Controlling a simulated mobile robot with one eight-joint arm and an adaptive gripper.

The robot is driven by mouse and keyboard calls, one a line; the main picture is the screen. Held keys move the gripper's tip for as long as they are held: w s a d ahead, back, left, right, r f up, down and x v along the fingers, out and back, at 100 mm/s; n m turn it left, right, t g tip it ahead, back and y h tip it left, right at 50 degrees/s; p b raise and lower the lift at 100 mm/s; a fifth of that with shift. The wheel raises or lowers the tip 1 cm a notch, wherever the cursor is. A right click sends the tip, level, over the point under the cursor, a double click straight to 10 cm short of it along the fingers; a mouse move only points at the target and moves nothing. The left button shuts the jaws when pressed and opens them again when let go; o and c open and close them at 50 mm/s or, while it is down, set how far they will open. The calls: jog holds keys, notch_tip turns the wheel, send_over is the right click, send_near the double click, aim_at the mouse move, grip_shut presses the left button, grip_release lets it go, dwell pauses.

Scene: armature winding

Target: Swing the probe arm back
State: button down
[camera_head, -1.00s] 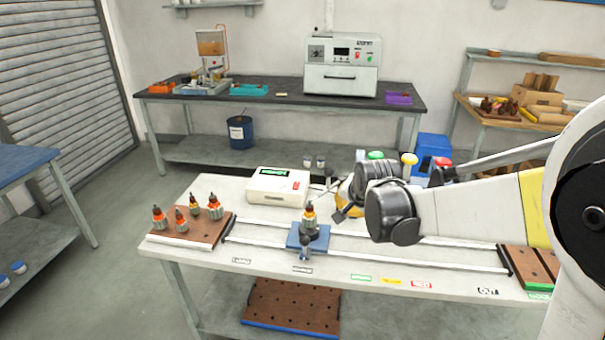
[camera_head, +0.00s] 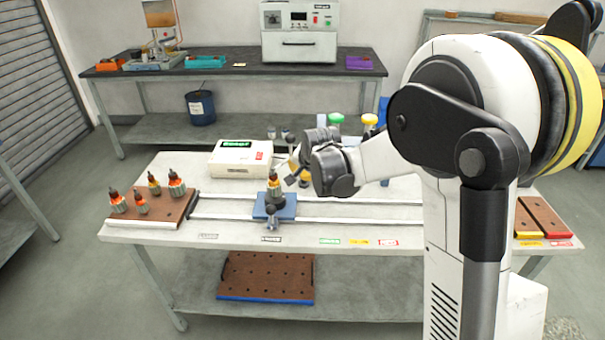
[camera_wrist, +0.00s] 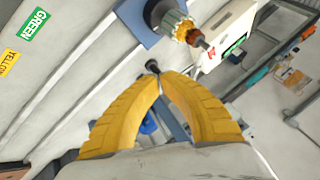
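An armature (camera_head: 274,190) with orange windings stands upright in the blue fixture (camera_head: 288,209) on the rails. It also shows at the top of the wrist view (camera_wrist: 178,24). My gripper (camera_head: 291,178) is just right of and behind it. In the wrist view, the yellow fingers (camera_wrist: 161,76) come together at their tips. A small black knob (camera_wrist: 152,66), which looks like part of the probe arm, is right at the fingertips; I see no clear grip on it. The rest of the probe arm is hidden or too small to make out.
The white tester (camera_head: 240,158) with a green display stands behind the fixture. A brown tray (camera_head: 152,212) with several armatures is at left. Two rails (camera_head: 350,220) cross the bench. Green and yellow domes (camera_head: 369,121) rise behind my arm.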

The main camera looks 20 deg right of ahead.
jog(key=w+a+f+b, duration=0.2)
jog(key=w, duration=0.3)
jog(key=shift+w+a, duration=0.2)
jog(key=shift+w, duration=0.05)
jog(key=shift+a, duration=0.15)
